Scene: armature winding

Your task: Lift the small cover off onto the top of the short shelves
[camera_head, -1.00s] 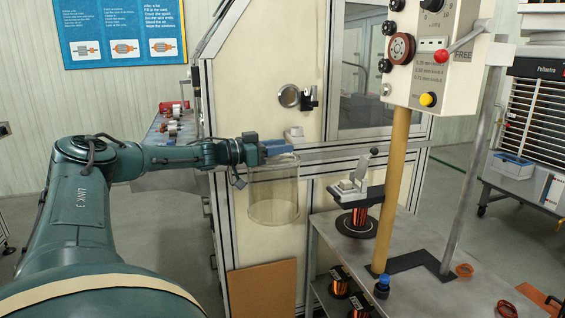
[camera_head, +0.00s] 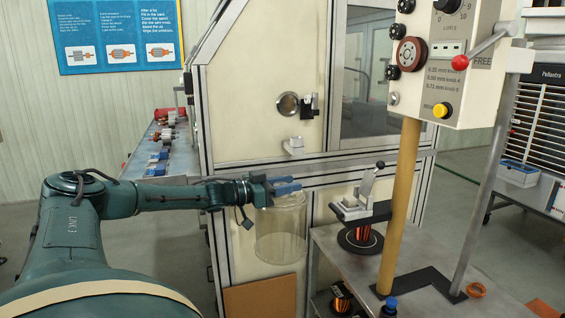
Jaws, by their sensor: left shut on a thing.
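The small cover (camera_head: 281,232) is a clear, open-looking cylinder, upright in front of the cream cabinet. My left gripper (camera_head: 287,185) has blue fingers and is shut at the cover's top, which hangs below it clear of the floor. The exact grip point is partly hidden by the fingers. The short shelves (camera_head: 335,250), a low grey metal unit, stand just to the right of the cover. My right gripper is out of view.
The cream cabinet (camera_head: 255,110) is close behind. A brown board (camera_head: 259,288) leans below.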

